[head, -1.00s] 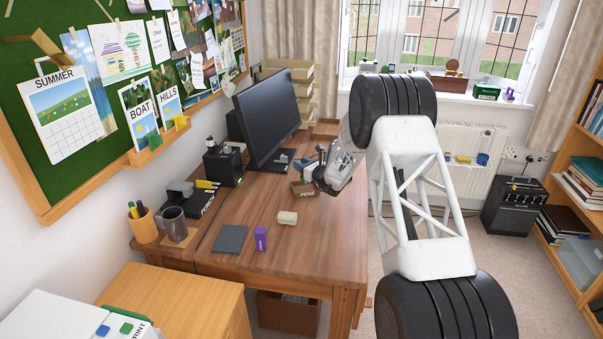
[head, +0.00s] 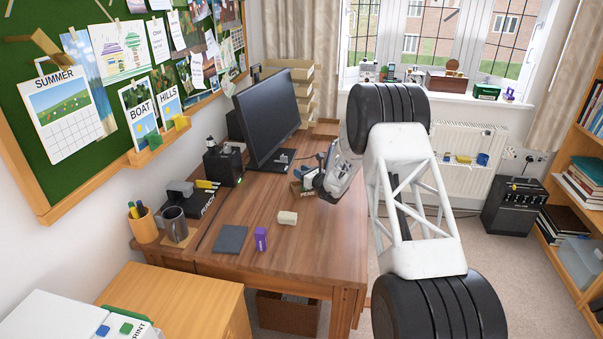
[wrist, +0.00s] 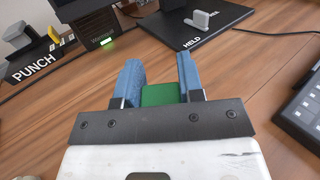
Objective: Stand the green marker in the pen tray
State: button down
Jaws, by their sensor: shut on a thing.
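In the wrist view my gripper (wrist: 160,88) is shut on the green marker (wrist: 160,94), which shows as a short green piece between the two blue fingers. The rest of the marker is hidden by the gripper. I cannot make out the marker in the head view, and I cannot clearly see the tray in the wrist view.
The monitor (head: 268,118) stands left of my gripper. A pale block (head: 287,218), a purple box (head: 260,239) and a dark mat (head: 230,239) lie nearer. A mug (head: 175,226) and a pen pot (head: 143,226) stand at the left. The front right desk is clear.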

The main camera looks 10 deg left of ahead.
jog(key=shift+f, duration=0.1)
jog(key=c, duration=0.7)
grip_release()
jog(key=shift+c, duration=0.2)
jog(key=shift+s+d, duration=0.3)
jog(key=shift+d, duration=0.2)
jog(key=v, duration=1)
jog(key=shift+s+d, duration=0.25)
jog(key=shift+s, duration=0.1)
jog(key=shift+r, duration=0.2)
